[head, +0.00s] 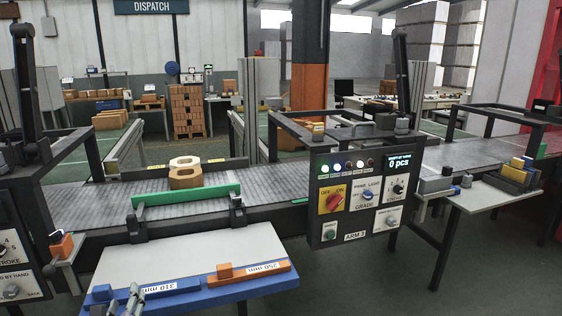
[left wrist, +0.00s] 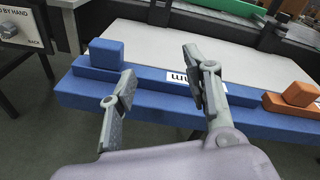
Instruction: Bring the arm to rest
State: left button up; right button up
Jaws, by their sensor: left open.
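My left gripper (head: 128,302) shows at the bottom edge of the head view, in front of the small work table (head: 215,258). In the left wrist view its two fingers (left wrist: 160,80) stand apart with nothing between them. The blue bar marked 310 mm (head: 172,289) lies under and beyond the fingers along the table's front; in the left wrist view the blue bar (left wrist: 145,78) shows past the fingertips. I cannot tell whether the fingers touch it. The orange bar marked 250 mm (head: 262,273) lies to its right. My right gripper is not in view.
A conveyor (head: 265,187) runs behind the table, with a green bar (head: 186,195) and tan ring-shaped pieces (head: 185,180) on it. A control panel (head: 360,200) stands right of the table. Another panel (head: 12,255) is at the left. Grey floor shows at the lower right.

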pick_arm(q)
jog(key=s+d+f+n+g+h, duration=0.1)
jog(key=s+d+f+n+g, duration=0.2)
jog(key=s+d+f+n, duration=0.45)
jog(key=s+d+f+n+g+h, duration=0.15)
jog(key=s+f+n+g, duration=0.25)
jog(key=s+n, duration=0.45)
jog(key=s+d+f+n+g+h, duration=0.15)
jog(key=s+d+n, duration=0.25)
jog(key=s, duration=0.5)
jog(key=s+d+n+g+h, duration=0.25)
jog(key=s+d+n, duration=0.2)
jog(key=s, duration=0.45)
notch_tip(320, 180, down, 25)
jog(key=s+g+p, duration=0.1)
jog(key=s+g, duration=0.1)
jog(key=s+a+f+g, duration=0.1)
jog(key=s+a+f, duration=0.2)
jog(key=s+f, duration=1.2)
jog(key=shift+s+a+f+y+p, duration=0.15)
jog(key=shift+s+y+p, duration=0.25)
jog(key=shift+s, duration=0.3)
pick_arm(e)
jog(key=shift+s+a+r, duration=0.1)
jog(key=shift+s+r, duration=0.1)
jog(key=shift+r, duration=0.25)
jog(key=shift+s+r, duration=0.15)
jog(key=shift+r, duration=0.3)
